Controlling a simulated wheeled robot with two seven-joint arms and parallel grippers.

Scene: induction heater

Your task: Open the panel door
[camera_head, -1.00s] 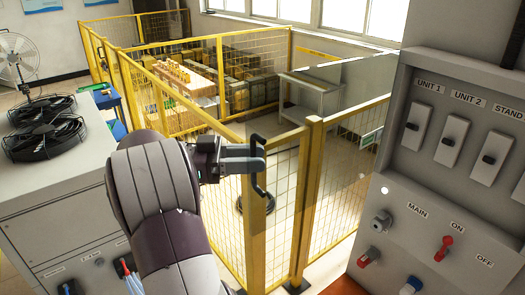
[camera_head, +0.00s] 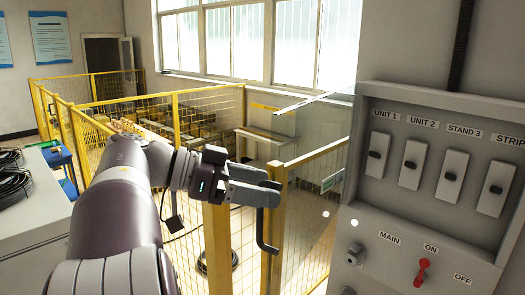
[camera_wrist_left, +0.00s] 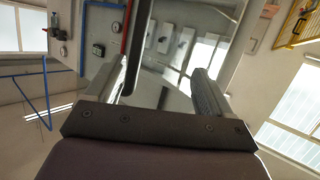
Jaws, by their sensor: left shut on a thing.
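The grey control panel (camera_head: 427,210) stands at the right in the head view, with its switches exposed. A clear, see-through door (camera_head: 318,105) stands out from its left side, swung away from the switches. A black bar handle (camera_head: 266,237) hangs at the door's far left edge. My left gripper (camera_head: 268,190) is shut on the upper part of the handle. In the left wrist view, the dark handle (camera_wrist_left: 136,45) runs up from between my fingers (camera_wrist_left: 155,95). The door's glass is hard to make out. My right gripper is not in view.
Yellow mesh fencing (camera_head: 210,105) stands behind my left arm and the door. A grey cabinet (camera_head: 35,210) with black coiled items is at the left. The panel's red main switch (camera_head: 423,272) is low at the right.

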